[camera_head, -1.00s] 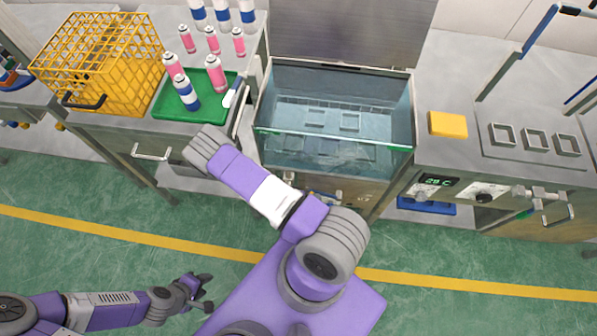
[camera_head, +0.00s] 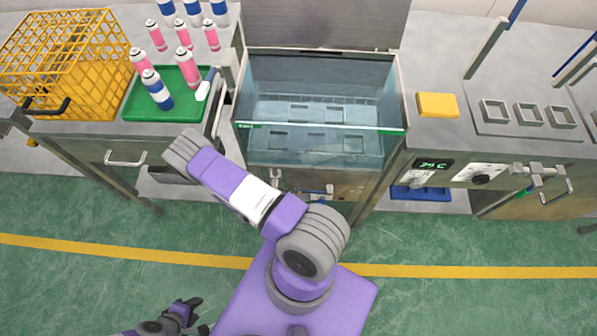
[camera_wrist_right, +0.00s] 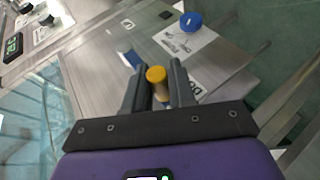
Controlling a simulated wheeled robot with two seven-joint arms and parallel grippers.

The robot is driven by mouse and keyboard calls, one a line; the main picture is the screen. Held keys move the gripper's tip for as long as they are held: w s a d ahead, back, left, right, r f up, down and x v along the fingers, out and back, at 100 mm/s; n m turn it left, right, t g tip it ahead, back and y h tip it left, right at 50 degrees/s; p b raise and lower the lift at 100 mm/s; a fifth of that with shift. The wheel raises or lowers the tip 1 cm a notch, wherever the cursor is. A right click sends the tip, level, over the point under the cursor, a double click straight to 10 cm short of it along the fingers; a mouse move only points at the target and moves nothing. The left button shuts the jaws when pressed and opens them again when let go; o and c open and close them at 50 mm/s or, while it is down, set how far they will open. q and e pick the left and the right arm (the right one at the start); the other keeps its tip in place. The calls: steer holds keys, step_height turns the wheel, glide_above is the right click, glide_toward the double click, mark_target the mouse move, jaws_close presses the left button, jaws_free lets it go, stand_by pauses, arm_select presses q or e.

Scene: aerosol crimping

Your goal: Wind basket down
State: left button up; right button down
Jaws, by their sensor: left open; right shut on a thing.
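The water tank (camera_head: 250,80) stands at centre in the head view, with several square frames (camera_head: 315,142) showing in it. I cannot tell whether these belong to a basket. My left gripper (camera_head: 188,312) is open and empty, low over the floor and away from the tank. My right arm reaches up-left toward the tank's left side, and its gripper is hidden in the head view. In the right wrist view my right gripper (camera_wrist_right: 158,92) is shut on a knob with a yellow top (camera_wrist_right: 156,73), above a metal panel with a partly hidden label (camera_wrist_right: 197,90).
A yellow wire crate (camera_head: 100,55) and a green tray (camera_head: 135,100) with cans stand on the left bench. A yellow block (camera_head: 437,104) lies right of the tank. A blue round knob (camera_wrist_right: 191,21) sits beyond the right gripper. Green floor is clear in front.

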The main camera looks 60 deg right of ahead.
steer(key=shift+f, duration=0.15)
steer(key=c, duration=1)
jaws_free()
steer(key=shift+c, duration=0.2)
steer(key=p+v, duration=0.1)
steer(key=v, duration=0.6)
steer(key=shift+w+a+p, duration=0.2)
steer(key=shift+p, duration=0.2)
